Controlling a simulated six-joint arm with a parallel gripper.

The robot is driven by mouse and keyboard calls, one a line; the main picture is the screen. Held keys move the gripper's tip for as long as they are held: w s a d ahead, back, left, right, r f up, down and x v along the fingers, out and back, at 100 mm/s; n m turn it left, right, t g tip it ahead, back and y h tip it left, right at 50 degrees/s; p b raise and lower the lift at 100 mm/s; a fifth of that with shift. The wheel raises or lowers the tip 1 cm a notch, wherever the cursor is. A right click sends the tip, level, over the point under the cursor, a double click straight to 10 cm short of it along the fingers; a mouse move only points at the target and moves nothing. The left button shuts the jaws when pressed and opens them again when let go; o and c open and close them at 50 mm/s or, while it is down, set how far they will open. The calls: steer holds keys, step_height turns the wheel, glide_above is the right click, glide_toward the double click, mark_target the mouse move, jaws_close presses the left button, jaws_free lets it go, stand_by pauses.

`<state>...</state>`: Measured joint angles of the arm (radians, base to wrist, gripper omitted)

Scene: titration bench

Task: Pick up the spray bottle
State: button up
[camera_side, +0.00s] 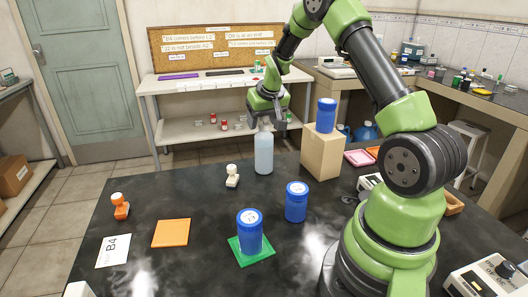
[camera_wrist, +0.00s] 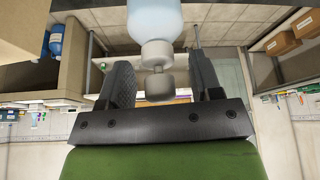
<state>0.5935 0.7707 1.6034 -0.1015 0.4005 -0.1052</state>
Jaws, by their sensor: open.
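The spray bottle (camera_side: 264,153) is pale translucent blue and stands upright near the far edge of the black table. My gripper (camera_side: 267,123) is over its top, which is mostly hidden in the side view. In the wrist view, the bottle's pale body (camera_wrist: 155,17) is at the top of the picture. Its whitish neck and cap lie between the two dark fingers of my gripper (camera_wrist: 160,72). The fingers are open, with a visible gap on each side of the cap.
Blue jars (camera_side: 296,204) stand nearer.

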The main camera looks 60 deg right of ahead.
steer(key=shift+w+f, duration=0.1)
steer(key=shift+f, duration=0.15)
jaws_close()
steer(key=shift+r, duration=0.1)
